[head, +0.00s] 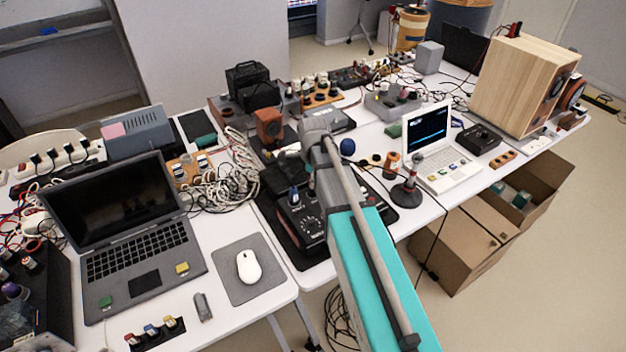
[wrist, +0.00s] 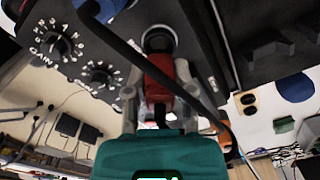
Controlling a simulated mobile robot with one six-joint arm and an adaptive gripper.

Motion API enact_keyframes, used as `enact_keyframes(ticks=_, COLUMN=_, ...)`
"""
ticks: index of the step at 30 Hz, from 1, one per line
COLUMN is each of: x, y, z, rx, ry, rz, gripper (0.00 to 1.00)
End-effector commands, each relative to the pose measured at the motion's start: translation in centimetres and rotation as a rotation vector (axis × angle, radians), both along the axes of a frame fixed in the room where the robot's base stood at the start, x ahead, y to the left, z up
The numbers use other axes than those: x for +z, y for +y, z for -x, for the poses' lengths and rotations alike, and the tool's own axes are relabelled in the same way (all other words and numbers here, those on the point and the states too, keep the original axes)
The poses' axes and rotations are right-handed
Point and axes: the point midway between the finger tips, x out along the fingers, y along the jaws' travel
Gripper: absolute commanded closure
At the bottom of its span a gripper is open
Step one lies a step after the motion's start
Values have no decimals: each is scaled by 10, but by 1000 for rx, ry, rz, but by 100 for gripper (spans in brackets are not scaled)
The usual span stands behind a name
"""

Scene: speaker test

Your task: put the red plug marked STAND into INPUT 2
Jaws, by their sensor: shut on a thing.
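In the wrist view, my gripper (wrist: 156,75) is shut on a red plug (wrist: 158,88), with a pale finger on each side of it. Any marking on the plug is unreadable here. The plug's front end points at a round dark socket (wrist: 158,40) on a dark panel (wrist: 112,50) and looks very close to it or touching. I cannot tell whether it is inside. No INPUT 2 label is readable. In the head view, the dark box with dials (head: 308,222) stands beside my arm, which hides my gripper and the plug.
A dark cable crosses the panel close to my gripper in the wrist view. Dials, one marked GAIN (wrist: 55,42), sit left of the socket. In the head view, an open laptop (head: 125,240), a mouse (head: 249,267) and tangled pale cables (head: 215,180) lie left; a microphone stand (head: 408,190) stands right.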

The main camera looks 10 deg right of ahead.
Motion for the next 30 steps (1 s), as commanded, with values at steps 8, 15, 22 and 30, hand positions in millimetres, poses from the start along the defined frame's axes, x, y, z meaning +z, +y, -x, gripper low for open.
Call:
enact_keyframes(ticks=8, x=-15, y=0, z=0, rx=1, ry=0, rz=0, gripper=100)
enact_keyframes(ticks=15, x=-20, y=1, z=0, rx=1, ry=0, rz=0, gripper=100)
enact_keyframes(ticks=22, x=-20, y=1, z=0, rx=1, ry=0, rz=0, gripper=100)
enact_keyframes(ticks=30, x=-20, y=1, z=0, rx=2, ry=0, rz=0, gripper=100)
